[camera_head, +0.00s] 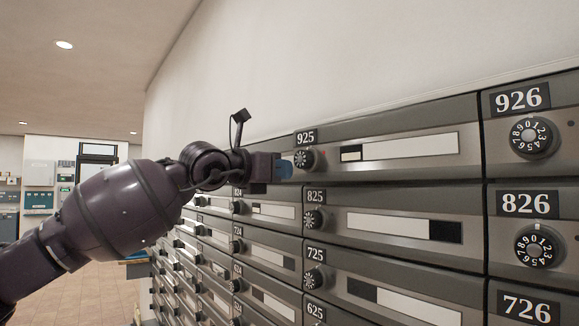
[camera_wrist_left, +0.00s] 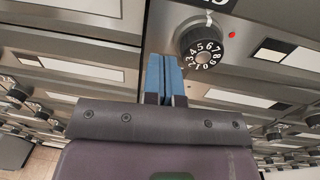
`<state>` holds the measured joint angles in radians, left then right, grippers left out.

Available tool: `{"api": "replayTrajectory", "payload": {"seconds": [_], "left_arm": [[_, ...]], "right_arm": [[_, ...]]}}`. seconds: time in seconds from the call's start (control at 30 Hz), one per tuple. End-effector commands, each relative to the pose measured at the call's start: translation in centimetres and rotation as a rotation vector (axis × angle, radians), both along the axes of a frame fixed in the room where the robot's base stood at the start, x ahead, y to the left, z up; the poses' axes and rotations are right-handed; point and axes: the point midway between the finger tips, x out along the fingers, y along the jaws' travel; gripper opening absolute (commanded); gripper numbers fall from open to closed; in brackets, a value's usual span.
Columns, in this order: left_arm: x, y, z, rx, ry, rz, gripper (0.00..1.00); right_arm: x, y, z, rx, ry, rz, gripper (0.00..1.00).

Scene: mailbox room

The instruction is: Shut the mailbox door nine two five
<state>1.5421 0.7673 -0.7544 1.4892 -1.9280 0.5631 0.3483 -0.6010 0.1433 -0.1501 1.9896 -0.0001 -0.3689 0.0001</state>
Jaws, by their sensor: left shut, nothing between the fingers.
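The mailbox door 925 (camera_head: 420,166) is in the top row, left of door 926. It has a grey metal face, a number plate, a black dial (camera_head: 304,159) and a pale label strip. Its face looks flush with the row in the head view. My left gripper (camera_head: 286,168) is shut and empty, with its blue fingertips just left of that dial. In the left wrist view, the blue fingers (camera_wrist_left: 163,75) are together in front of the metal faces, beside a numbered dial (camera_wrist_left: 203,45). Whether they touch the door cannot be told. My right gripper is not in view.
Door 926 (camera_head: 550,128) and door 825 (camera_head: 400,218) adjoin it and look shut. More rows of mailboxes run below and away to the left. A small red light (camera_wrist_left: 232,34) shows near the dial in the wrist view. Open tiled floor (camera_head: 80,290) lies at left.

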Motion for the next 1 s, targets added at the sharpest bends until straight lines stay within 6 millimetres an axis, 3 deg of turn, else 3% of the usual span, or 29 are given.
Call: {"api": "replayTrajectory", "payload": {"seconds": [0.2,0.67,1.0], "left_arm": [[1.2,-1.4,0.1,-0.001,-0.001,0.000,0.00],[1.5,-1.8,0.0,0.000,0.000,0.000,0.00],[3.7,-4.2,0.2,-0.001,0.000,0.000,0.00]], "right_arm": [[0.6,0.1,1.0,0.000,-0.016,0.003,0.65],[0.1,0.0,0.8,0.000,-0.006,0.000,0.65],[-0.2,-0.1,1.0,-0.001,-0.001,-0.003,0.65]]}}
